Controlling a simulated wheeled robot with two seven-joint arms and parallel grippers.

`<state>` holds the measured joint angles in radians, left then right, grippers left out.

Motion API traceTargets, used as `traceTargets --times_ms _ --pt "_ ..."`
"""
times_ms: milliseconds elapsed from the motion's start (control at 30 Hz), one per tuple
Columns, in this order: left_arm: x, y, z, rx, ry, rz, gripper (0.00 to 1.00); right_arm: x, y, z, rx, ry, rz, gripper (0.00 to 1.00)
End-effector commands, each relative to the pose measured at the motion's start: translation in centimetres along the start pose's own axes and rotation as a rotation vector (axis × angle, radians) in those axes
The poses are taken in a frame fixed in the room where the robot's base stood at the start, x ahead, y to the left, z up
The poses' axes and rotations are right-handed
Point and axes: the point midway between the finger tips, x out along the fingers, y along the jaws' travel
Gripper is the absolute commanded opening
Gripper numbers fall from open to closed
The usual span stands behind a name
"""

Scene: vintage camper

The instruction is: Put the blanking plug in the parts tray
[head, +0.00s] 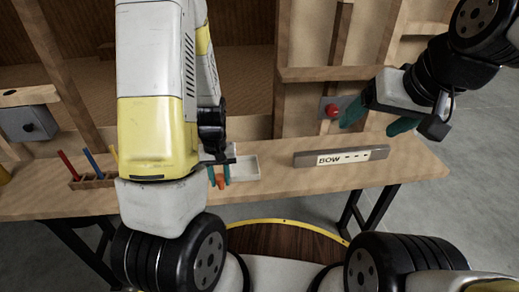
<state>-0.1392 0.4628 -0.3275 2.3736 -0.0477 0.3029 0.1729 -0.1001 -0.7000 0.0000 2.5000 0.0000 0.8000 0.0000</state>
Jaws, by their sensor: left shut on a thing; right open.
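The blanking plug looks to be the small orange piece (221,183) between the teal fingertips of my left gripper (219,174). My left gripper is shut on it, pointing down, with my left arm hiding much of the area around it. The parts tray looks to be the shallow white tray (246,168) on the bench. The plug shows at the tray's front left edge in the picture; I cannot tell whether it is over the tray or in front of it. My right gripper (377,121) is open and empty, above the right part of the bench.
A holder (92,181) with coloured sticks stands at left. A red button (332,111) on a grey box is behind, near my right gripper.

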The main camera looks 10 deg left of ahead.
Motion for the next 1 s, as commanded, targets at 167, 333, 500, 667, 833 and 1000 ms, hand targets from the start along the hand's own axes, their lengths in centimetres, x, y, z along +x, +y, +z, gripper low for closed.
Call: traceTargets --times_ms 167,333,500,667,833,1000 --pt "0.5 2.5 -3.7 0.004 0.003 0.000 0.00 0.0 0.0 0.0 0.000 0.000 0.000 0.80" --pt "0.9 5.0 -7.5 0.005 0.001 0.000 0.00 0.0 0.0 0.0 0.000 0.000 0.000 0.80" --pt "1.2 7.0 -10.5 0.002 0.000 0.000 0.00 0.0 0.0 0.0 0.000 0.000 0.000 0.80" --pt "1.4 7.8 -11.8 0.001 0.000 0.000 0.00 0.0 0.0 0.0 0.000 0.000 0.000 0.80" --pt "1.8 8.4 -12.7 0.002 -0.001 0.000 0.00 0.0 0.0 0.0 0.000 0.000 0.000 0.80" --pt "4.5 8.3 -12.5 0.002 -0.004 -0.001 0.00 0.0 0.0 0.0 0.000 0.000 0.000 0.80"
